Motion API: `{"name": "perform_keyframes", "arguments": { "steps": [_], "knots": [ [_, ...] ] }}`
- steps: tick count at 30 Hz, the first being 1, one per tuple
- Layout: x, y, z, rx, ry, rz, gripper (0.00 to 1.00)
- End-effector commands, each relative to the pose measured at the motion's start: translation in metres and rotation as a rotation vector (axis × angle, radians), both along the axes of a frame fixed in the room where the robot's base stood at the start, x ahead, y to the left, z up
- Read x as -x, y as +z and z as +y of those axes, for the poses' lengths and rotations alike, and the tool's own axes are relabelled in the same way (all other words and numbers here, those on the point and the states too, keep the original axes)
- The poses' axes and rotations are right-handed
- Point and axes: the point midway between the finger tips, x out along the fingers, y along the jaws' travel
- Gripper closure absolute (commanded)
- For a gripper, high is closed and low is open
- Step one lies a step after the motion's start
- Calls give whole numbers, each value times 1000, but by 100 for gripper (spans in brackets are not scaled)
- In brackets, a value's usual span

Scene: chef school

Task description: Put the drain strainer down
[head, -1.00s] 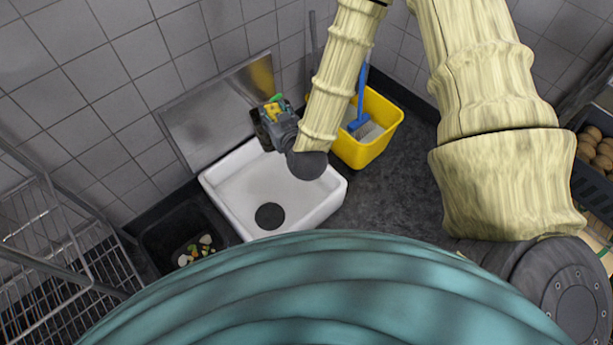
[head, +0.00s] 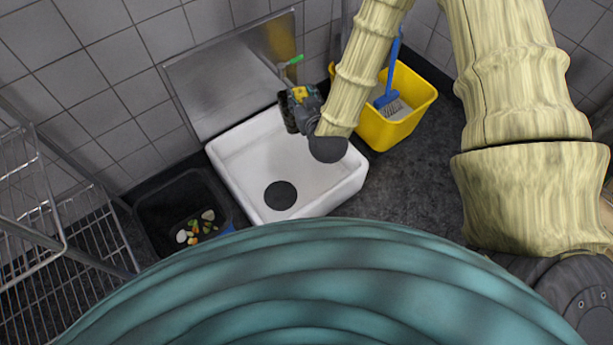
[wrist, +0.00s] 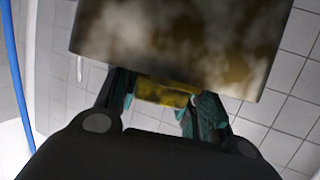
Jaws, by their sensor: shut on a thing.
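My gripper (head: 295,105) is above the back of the white sink (head: 235,178), near its metal splashback (head: 215,85). It is shut on a small yellow thing, which shows between the teal fingers in the wrist view (wrist: 162,92). This seems to be the drain strainer, but its shape is mostly hidden by the fingers and wrist. A dark round drain (head: 280,195) shows in the sink floor, apart from and nearer to me than the gripper.
A yellow bucket (head: 415,108) with a blue brush (head: 388,98) stands right of the sink. A black bin (head: 155,217) with food scraps is at the left, beside a wire rack (head: 85,235). A small green-tipped thing (head: 292,61) is by the splashback. The sink basin looks clear.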

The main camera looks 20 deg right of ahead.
Motion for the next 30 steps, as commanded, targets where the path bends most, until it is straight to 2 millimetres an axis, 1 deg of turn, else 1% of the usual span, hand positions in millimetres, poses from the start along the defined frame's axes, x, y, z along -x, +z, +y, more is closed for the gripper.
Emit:
{"name": "perform_keyframes", "arguments": {
  "steps": [1,3,24,30],
  "knots": [
    [-2,-21,1,1,1,-1,96],
    [-5,-36,1,2,2,0,96],
    [-32,-178,1,1,-1,-3,96],
    [-41,-208,-1,3,-16,-4,96]
  ]
}}
